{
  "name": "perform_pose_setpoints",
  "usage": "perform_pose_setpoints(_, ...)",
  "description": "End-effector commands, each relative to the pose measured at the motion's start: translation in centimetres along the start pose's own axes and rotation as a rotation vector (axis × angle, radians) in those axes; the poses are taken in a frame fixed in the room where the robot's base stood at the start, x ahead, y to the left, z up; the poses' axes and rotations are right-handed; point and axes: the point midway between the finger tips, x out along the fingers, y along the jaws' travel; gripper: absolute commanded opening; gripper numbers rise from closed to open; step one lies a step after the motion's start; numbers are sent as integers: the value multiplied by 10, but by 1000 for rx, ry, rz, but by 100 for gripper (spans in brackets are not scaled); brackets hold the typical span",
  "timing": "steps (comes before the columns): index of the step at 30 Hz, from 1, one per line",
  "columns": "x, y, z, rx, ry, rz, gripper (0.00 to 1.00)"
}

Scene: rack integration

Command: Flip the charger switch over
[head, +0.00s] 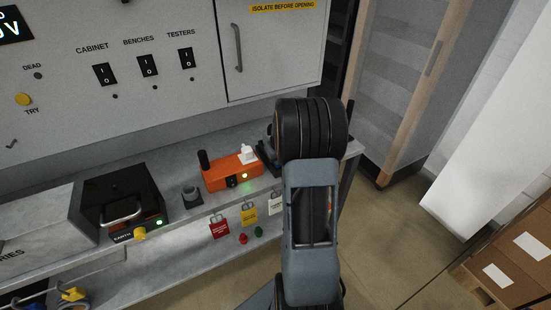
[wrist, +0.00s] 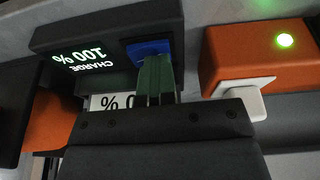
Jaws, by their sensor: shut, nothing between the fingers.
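In the wrist view, a black charger (wrist: 105,32) has a lit display reading CHARGE 100%, upside down in the picture. A blue part (wrist: 150,47) is set in its face beside the display. My gripper (wrist: 155,65) is shut, with its dark greenish fingers together and their tips at the blue part. I cannot tell whether they touch it. The fingers cover part of the blue piece, so its position is unclear. In the head view my arm hides the gripper and most of the area around it.
An orange box (head: 219,176) with a lit green lamp and a white plug (head: 247,154) stands on the grey bench; it is close right of the charger in the wrist view (wrist: 235,52). A black unit (head: 98,190) with a handle sits left. Padlocks (head: 219,227) hang along the bench front.

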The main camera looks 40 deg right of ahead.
Motion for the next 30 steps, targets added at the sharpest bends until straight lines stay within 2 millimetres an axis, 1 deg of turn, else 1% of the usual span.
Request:
perform_pose_setpoints(15,-2,14,0,-3,-2,-1,0)
perform_pose_setpoints(24,-3,14,-1,-4,-1,-1,0)
perform_pose_setpoints(26,-6,13,-2,-4,-1,-1,0)
perform_pose_setpoints(29,-16,12,-5,-6,0,-1,0)
perform_pose_setpoints(30,-23,11,-7,-7,1,-1,0)
